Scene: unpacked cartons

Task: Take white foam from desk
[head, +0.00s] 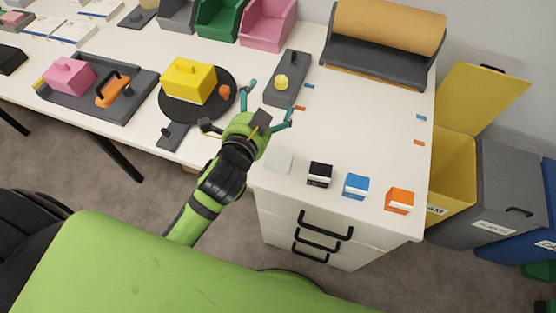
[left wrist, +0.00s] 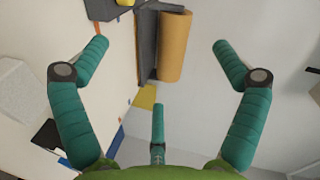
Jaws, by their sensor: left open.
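A small white block, which looks like the white foam (head: 279,160), sits on the white desk (head: 370,120) near its front edge, left of a black block. My left gripper (head: 262,103) is over the desk, just up and left of the white block and apart from it. Its teal fingers are spread and nothing is between them. In the left wrist view my left gripper (left wrist: 160,60) is open, with a pale block (left wrist: 18,90) at the left edge, outside the fingers. My right gripper is not in view.
Black (head: 320,174), blue (head: 356,186) and orange (head: 399,200) blocks line the front edge. A round black plate with a yellow box (head: 187,82) and a grey device (head: 287,78) stand nearby. A paper roll (head: 388,28) is behind. An open yellow bin (head: 452,170) stands right.

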